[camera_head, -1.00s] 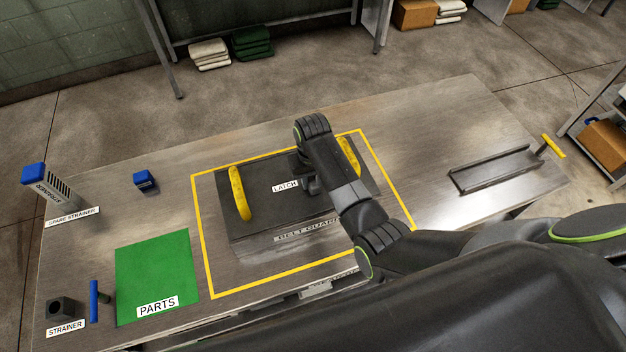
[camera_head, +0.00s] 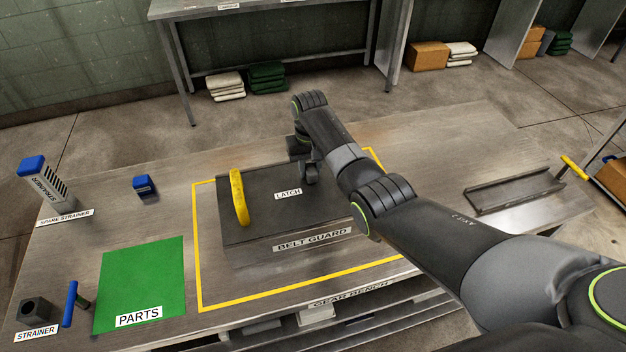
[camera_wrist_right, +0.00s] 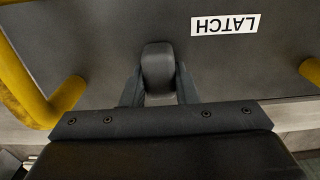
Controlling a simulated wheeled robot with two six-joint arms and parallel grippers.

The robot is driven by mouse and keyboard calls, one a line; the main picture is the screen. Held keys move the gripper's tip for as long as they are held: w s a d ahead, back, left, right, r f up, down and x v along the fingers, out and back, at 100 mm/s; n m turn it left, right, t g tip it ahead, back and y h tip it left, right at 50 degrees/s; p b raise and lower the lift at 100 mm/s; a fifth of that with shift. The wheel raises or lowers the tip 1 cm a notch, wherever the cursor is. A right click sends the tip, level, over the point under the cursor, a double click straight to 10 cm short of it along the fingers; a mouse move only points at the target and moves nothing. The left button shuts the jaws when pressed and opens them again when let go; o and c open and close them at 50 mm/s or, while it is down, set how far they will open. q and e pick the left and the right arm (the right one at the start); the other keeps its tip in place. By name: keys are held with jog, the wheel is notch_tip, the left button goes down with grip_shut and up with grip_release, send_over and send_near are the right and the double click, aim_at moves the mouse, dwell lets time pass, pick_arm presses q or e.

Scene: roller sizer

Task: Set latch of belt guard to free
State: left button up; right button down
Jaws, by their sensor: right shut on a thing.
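The belt guard (camera_head: 262,215) is a dark box on the bench inside a yellow outline, with a yellow handle (camera_head: 238,197) at its left; its right handle is hidden behind my arm in the head view. A LATCH label (camera_head: 288,194) lies on its top. My right gripper (camera_head: 308,172) is over the right part of the guard top. In the right wrist view its fingers (camera_wrist_right: 159,92) are shut on a dark rounded latch knob (camera_wrist_right: 158,66), beside the LATCH label (camera_wrist_right: 225,23). My left gripper is not in view.
A green PARTS mat (camera_head: 140,282) lies left of the guard. A metal tray (camera_head: 515,182) lies at the right.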

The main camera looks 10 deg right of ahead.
jog(key=c, duration=1.1)
grip_release()
jog(key=shift+w, duration=0.2)
notch_tip(320, 180, up, 10)
jog(key=shift+r+b, duration=0.25)
jog(key=shift+b, duration=0.6)
notch_tip(320, 180, up, 5)
jog(key=p, duration=0.4)
send_over(310, 165)
jog(key=shift+r+p, duration=0.9)
jog(key=shift+r, duration=0.05)
jog(key=shift+f, duration=0.1)
